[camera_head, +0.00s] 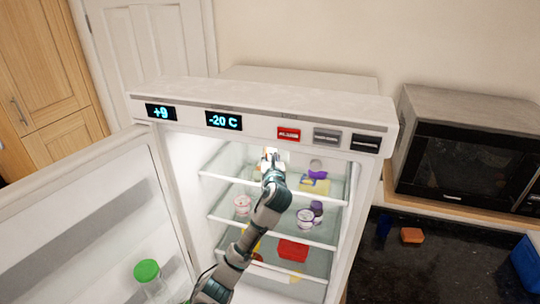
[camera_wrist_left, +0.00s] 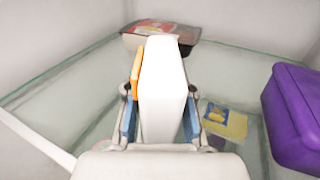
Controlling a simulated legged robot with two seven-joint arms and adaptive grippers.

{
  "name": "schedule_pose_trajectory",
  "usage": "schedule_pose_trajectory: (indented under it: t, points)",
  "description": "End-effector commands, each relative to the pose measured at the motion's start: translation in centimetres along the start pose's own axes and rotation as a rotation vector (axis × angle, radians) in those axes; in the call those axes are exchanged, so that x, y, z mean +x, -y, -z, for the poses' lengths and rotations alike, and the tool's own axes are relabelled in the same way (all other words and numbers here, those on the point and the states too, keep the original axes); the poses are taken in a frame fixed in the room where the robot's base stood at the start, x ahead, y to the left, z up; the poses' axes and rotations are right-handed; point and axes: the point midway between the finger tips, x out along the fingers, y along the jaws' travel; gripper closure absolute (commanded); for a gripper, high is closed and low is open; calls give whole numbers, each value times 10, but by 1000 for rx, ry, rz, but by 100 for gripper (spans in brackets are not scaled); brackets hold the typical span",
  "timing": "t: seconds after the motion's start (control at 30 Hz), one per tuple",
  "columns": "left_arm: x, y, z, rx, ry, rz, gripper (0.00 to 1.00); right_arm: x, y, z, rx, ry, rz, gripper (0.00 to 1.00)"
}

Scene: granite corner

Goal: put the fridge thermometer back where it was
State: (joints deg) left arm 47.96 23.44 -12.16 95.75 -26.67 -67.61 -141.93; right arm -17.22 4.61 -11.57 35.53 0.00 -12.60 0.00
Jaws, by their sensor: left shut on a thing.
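My left gripper (camera_head: 272,160) reaches into the open fridge (camera_head: 262,95), at the height of the top shelf. In the left wrist view the gripper (camera_wrist_left: 160,110) is shut on a white block with an orange side piece, which I take to be the fridge thermometer (camera_wrist_left: 164,85). Its display face is not visible. The glass shelf (camera_wrist_left: 70,105) lies below it; I cannot tell whether the block touches the shelf. In the head view the thermometer is mostly hidden by the gripper. My right gripper is not in view.
Glass left of the gripper is clear. The fridge door (camera_head: 95,215) stands open at left.

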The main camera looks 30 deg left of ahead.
Motion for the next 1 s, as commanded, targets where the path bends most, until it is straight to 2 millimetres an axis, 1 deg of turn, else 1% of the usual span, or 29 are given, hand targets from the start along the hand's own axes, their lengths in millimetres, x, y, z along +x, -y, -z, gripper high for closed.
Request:
schedule_pose_trajectory:
  t: [0.13,0.17,0.2,0.23,0.27,0.47,0.6,0.63,0.77,1.0]
  points:
    - [1,-2,4,0,-1,-1,100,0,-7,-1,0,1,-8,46]
    - [1,-2,4,0,-2,-1,75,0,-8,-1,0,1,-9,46]
    - [2,-2,4,-1,-2,-1,65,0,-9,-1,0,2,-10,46]
    - [2,-3,4,-1,-2,-1,57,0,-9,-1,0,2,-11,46]
    - [2,-3,4,-1,-2,-1,52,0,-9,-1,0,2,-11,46]
    - [1,-2,3,0,-2,-1,52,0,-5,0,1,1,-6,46]
    - [1,-1,0,-1,-1,-1,52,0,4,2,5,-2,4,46]
    - [-2,0,0,0,0,0,52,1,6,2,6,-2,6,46]
    - [-23,1,1,1,3,1,52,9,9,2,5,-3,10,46]
    - [-77,-1,2,-1,1,2,52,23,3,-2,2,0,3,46]
